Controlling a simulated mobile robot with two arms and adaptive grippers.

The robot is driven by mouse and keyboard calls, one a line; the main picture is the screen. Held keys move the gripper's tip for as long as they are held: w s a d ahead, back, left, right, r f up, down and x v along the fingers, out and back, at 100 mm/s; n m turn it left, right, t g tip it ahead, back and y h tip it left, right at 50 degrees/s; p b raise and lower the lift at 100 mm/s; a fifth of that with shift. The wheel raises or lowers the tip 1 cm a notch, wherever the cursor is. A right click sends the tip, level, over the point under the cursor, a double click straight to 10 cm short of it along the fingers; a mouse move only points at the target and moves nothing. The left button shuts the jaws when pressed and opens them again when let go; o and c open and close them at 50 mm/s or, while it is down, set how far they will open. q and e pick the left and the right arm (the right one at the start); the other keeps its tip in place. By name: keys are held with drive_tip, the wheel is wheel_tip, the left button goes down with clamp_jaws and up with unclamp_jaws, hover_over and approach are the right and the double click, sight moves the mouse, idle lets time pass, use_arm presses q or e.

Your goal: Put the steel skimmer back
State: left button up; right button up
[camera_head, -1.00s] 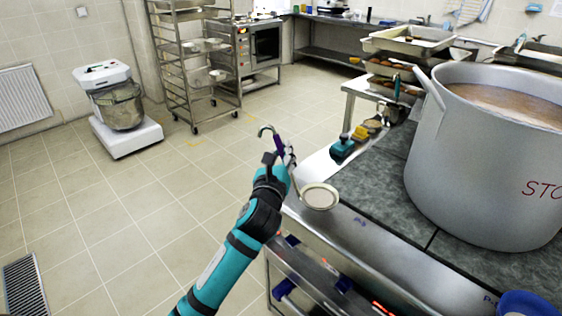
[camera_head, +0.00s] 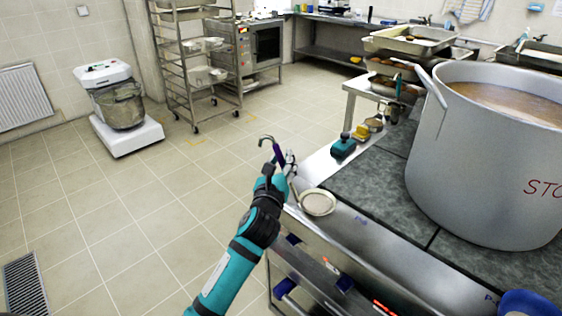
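The steel skimmer has a round pale disc (camera_head: 318,203), a thin shaft, a purple grip and a hooked end. My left gripper (camera_head: 281,167) is shut around its handle near the purple grip. The hooked end points up and left, beyond the fingers. The disc is at the lower right, over the front left corner of the counter (camera_head: 350,235); I cannot tell whether it touches. The large grey stockpot (camera_head: 480,165), filled with brownish liquid, stands on the dark top at the right. My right gripper is not in view.
A teal-handled item (camera_head: 343,147) and a yellow one (camera_head: 361,132) lie on the steel strip left of the pot. Trays (camera_head: 410,40) stand behind. A blue object (camera_head: 528,304) is at the lower right. The tiled floor at the left is open, with a mixer (camera_head: 120,105) and rack beyond.

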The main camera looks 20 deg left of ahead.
use_arm(q)
drive_tip(key=shift+s+r, duration=0.1)
drive_tip(key=v, duration=1.1)
drive_tip(key=shift+s+b, duration=0.4)
drive_tip(key=shift+b, duration=0.05)
drive_tip(key=shift+d, duration=0.1)
